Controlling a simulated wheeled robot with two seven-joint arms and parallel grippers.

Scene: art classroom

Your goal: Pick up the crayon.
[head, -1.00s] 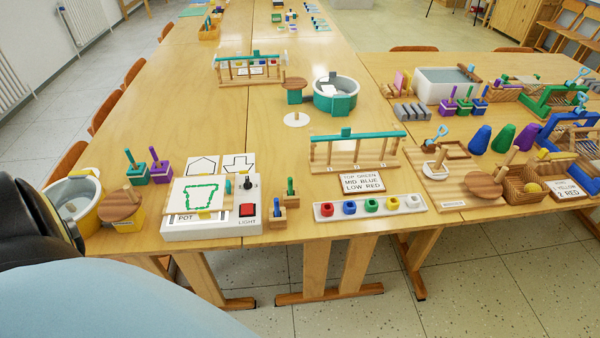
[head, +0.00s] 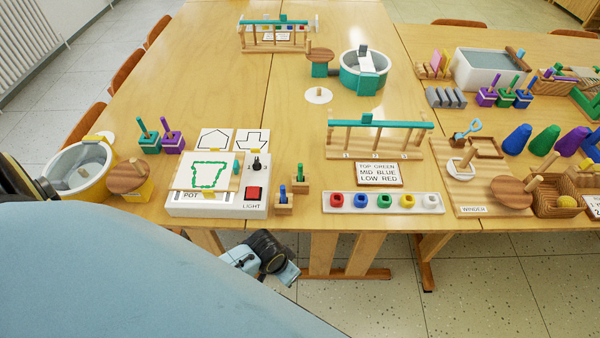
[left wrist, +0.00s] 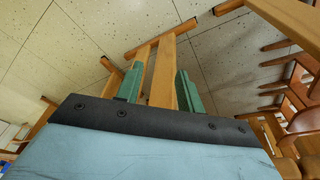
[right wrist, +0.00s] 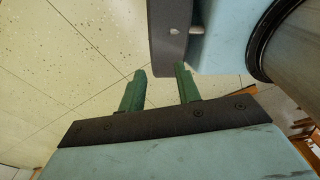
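In the head view, two small wooden blocks at the table's front edge hold upright sticks that look like crayons, one blue (head: 283,191) and one green (head: 300,171). A short teal piece (head: 236,168) lies on the white light box (head: 220,206), beside a sheet with a dotted green pot outline; I cannot tell whether it is a crayon. My left gripper (left wrist: 160,67) is open and empty, facing the floor and wooden table legs. My right gripper (right wrist: 160,67) is open and empty over the floor. No crayon shows in either wrist view.
Right of the blocks lie a white tray of coloured pieces (head: 381,211) and a sign (head: 365,174). Left stand a yellow tub (head: 77,172) and green and purple peg blocks (head: 149,142). Part of my arm shows below the table edge.

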